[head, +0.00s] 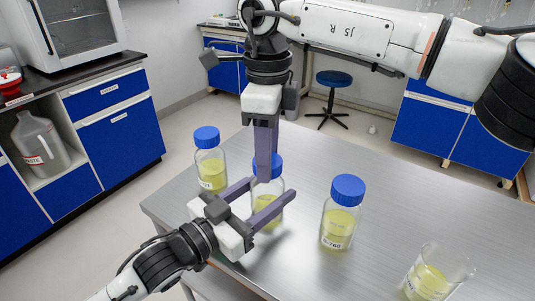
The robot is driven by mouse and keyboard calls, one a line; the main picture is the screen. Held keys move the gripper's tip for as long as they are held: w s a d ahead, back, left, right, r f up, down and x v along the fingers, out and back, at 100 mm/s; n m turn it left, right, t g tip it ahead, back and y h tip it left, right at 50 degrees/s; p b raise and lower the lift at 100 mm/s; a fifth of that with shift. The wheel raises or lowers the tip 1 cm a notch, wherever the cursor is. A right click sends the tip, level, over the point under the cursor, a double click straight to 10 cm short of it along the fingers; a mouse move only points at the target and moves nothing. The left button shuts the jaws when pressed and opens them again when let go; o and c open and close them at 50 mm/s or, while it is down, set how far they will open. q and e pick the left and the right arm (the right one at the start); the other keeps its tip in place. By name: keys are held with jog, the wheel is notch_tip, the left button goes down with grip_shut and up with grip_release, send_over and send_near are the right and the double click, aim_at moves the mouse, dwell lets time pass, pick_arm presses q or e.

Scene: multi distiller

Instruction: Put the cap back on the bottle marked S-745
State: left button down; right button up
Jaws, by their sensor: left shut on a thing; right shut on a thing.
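Three bottles of yellow liquid stand on the steel table. The middle bottle (267,209) is between the fingers of my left gripper (272,189), which is shut on it from the near left side. Its label is hidden, so I cannot read its mark. My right gripper (265,178) points straight down from above and is shut on a blue cap (277,168) at the top of this bottle. The fingers partly cover the cap. I cannot tell whether the cap is seated or just above the neck.
A capped bottle (211,166) stands behind left, and another capped bottle (341,215) stands to the right, its label hard to read. A glass beaker (433,276) with yellow liquid is at the front right. The steel table (420,205) is clear between the right bottle and beaker.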

aim_at(255, 200)
jog(key=o, duration=1.2)
jog(key=shift+o, duration=0.2)
notch_tip(255, 200, up, 12)
pick_arm(q)
jog(key=c, duration=0.6)
grip_release()
jog(key=shift+c, duration=0.2)
jog(key=shift+a, duration=0.1)
jog(key=v, duration=0.9)
jog(key=shift+s, duration=0.1)
jog(key=shift+s+a, duration=0.35)
jog(key=shift+r, duration=0.1)
pick_arm(e)
jog(key=shift+f, duration=0.1)
